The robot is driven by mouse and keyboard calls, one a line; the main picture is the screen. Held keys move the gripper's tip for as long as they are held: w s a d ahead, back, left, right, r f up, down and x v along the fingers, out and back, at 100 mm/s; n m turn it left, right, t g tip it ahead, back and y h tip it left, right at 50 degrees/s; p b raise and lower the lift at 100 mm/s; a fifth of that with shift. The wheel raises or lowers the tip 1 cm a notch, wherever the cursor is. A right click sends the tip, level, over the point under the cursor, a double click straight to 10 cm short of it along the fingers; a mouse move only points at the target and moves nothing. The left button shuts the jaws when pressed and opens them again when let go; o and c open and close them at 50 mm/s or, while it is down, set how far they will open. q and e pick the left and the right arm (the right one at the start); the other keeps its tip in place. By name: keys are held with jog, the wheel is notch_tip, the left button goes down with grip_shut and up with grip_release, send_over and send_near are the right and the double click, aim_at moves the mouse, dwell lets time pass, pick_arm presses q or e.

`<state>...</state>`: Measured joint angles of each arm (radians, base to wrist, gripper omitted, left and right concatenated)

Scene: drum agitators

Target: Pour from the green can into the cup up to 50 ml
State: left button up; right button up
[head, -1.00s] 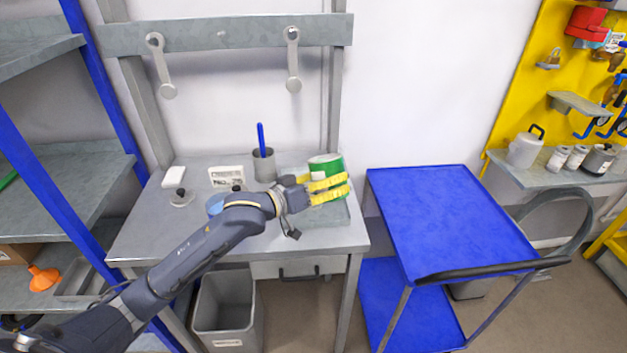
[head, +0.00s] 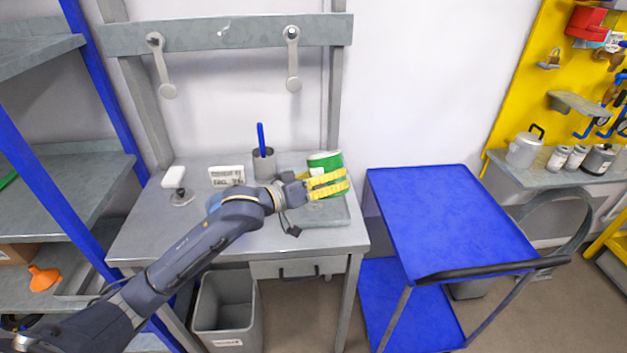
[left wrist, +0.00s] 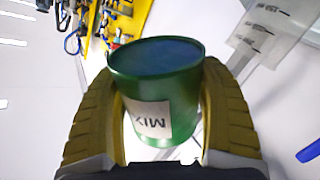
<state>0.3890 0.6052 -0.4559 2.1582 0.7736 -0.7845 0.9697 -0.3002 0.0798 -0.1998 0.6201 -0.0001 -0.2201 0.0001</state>
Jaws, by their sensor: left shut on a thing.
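A blue round thing (head: 213,203) is partly hidden behind my left forearm. My right gripper is out of view.
The grey workbench (head: 140,236) holds a grey holder (head: 264,165) with a blue stick, a small text display (head: 227,176) and a white block (head: 173,177). A blue cart (head: 450,220) with a clear top stands to the right. A bin (head: 228,310) stands below.

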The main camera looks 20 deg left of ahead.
pick_arm(q)
jog(key=shift+w+a+r+n, duration=0.3)
jog(key=shift+r+n, duration=0.15)
jog(key=shift+n, duration=0.15)
dwell(1.1)
jog(key=shift+f+n+g, duration=0.15)
jog(key=shift+n+g, duration=0.15)
jog(key=shift+n, duration=0.2)
dwell(2.1)
jog(key=shift+d+m, duration=0.1)
jog(key=shift+m, duration=0.5)
jog(key=shift+s+d+f+m, duration=0.3)
jog(key=shift+s+f+m, duration=0.1)
jog(key=shift+m, duration=0.1)
jog(key=shift+t, duration=0.4)
jog(key=shift+s+d+f+m+t, duration=0.3)
jog(key=shift+f+m, duration=0.4)
jog(key=shift+m, duration=0.25)
jog(key=shift+s+d+f+m+t, duration=0.15)
jog(key=shift+s+d+f+m, duration=0.2)
jog(key=shift+f+m, duration=0.5)
jog(key=shift+s+d+f+m+t, duration=0.3)
jog(key=shift+f+m, duration=0.3)
jog(key=shift+m, duration=0.4)
